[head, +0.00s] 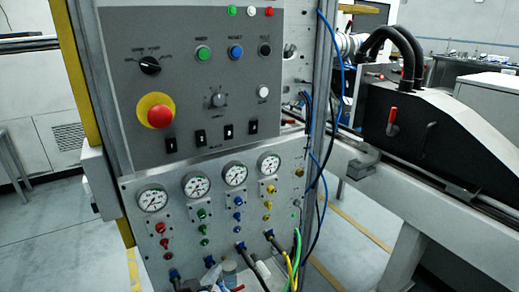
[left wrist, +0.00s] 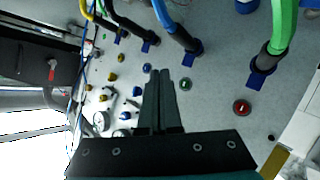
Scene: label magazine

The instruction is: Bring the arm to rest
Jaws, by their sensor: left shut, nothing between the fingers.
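My left gripper (left wrist: 161,76) shows in the left wrist view, its two dark fingers together with nothing between them. The fingers point toward the grey lower panel (left wrist: 215,62) and cover part of it. I cannot tell whether the tips touch it. Near the tips are a green button (left wrist: 186,84) and a blue one (left wrist: 147,68). In the head view I cannot clearly make out the left gripper. My right gripper is in neither view.
The control cabinet (head: 188,85) has a red emergency stop (head: 159,116) and several gauges (head: 152,198). Hoses, such as a green one (head: 297,250), plug in low on the panel and hang near my left gripper. A black machine (head: 420,125) stands right.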

